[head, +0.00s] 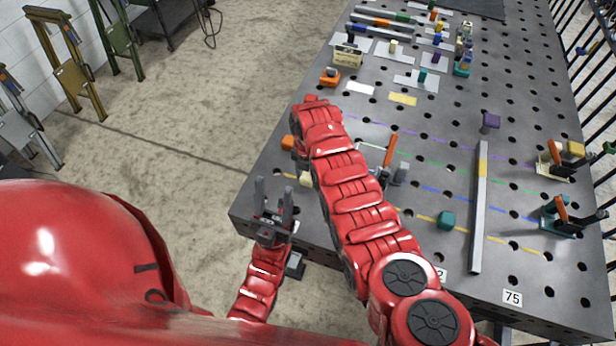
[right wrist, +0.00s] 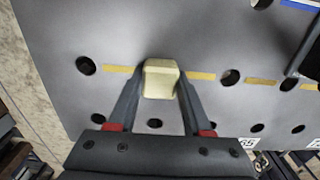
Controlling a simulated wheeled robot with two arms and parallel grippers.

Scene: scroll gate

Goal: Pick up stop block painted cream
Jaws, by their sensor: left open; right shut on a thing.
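The cream stop block (right wrist: 161,79) sits between the fingertips of my right gripper (right wrist: 160,84) in the right wrist view. The fingers are shut on its two sides, over the yellow dashed line. I cannot tell whether the block touches the table. In the head view a cream block (head: 305,179) shows at the table's left part, partly behind my right arm. My right gripper is hidden there by that arm. My left gripper (head: 273,196) is open and empty, fingers up, by the table's near-left edge.
The grey perforated table (head: 470,110) carries a long metal bar (head: 479,205), a teal block (head: 447,220), a purple block (head: 490,121) and an orange block (head: 288,142). Toggle clamps (head: 562,216) stand at the right edge. Several small parts lie at the far end.

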